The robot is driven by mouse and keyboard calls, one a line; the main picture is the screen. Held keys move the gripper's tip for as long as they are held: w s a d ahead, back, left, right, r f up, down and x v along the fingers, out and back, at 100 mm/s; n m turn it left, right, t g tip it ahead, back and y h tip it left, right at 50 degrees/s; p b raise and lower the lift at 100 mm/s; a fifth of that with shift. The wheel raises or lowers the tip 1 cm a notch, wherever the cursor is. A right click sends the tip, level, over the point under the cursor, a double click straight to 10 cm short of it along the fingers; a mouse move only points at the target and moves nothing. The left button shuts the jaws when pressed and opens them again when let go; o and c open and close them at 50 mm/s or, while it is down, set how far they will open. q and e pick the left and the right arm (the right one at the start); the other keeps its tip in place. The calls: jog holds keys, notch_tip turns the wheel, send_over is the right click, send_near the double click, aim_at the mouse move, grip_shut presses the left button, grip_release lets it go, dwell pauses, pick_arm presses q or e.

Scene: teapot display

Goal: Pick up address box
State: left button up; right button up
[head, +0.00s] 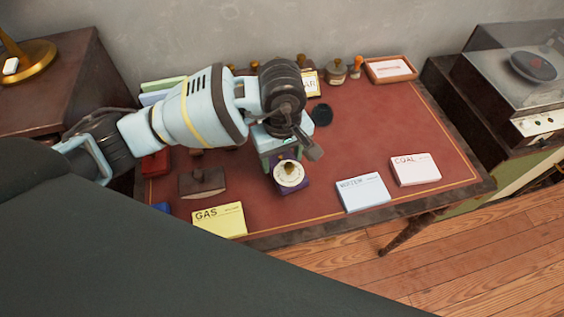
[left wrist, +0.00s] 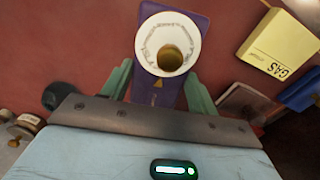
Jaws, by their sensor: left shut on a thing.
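My left gripper (head: 281,160) reaches down over the red-topped desk (head: 350,140). It is shut on a purple object (head: 304,186) with a round white top and a gold knob. In the left wrist view the purple object (left wrist: 171,98) sits between the two green fingers of my left gripper (left wrist: 160,92). I cannot tell whether it touches the desk top. No lettering on it is readable, so I cannot tell if it is the address box. My right gripper is not in view.
A yellow GAS card stack (head: 219,220), a blue-white stack (head: 363,192) and a pink COAL stack (head: 415,169) lie along the front. A brown blotter-like item (head: 203,182) is to the left. A tray (head: 390,69) and stamps stand at the back.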

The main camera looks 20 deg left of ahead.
pick_arm(q)
jog(key=s+d, duration=0.2)
jog(key=s, duration=0.2)
jog(key=s+d, duration=0.2)
jog(key=s, duration=0.3)
jog(key=s+d+r+b, duration=0.1)
jog(key=s+d, duration=0.2)
jog(key=s, duration=0.2)
jog(key=shift+s+r, duration=0.1)
jog(key=shift+s, duration=0.15)
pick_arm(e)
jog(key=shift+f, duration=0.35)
pick_arm(q)
jog(key=shift+a, duration=0.15)
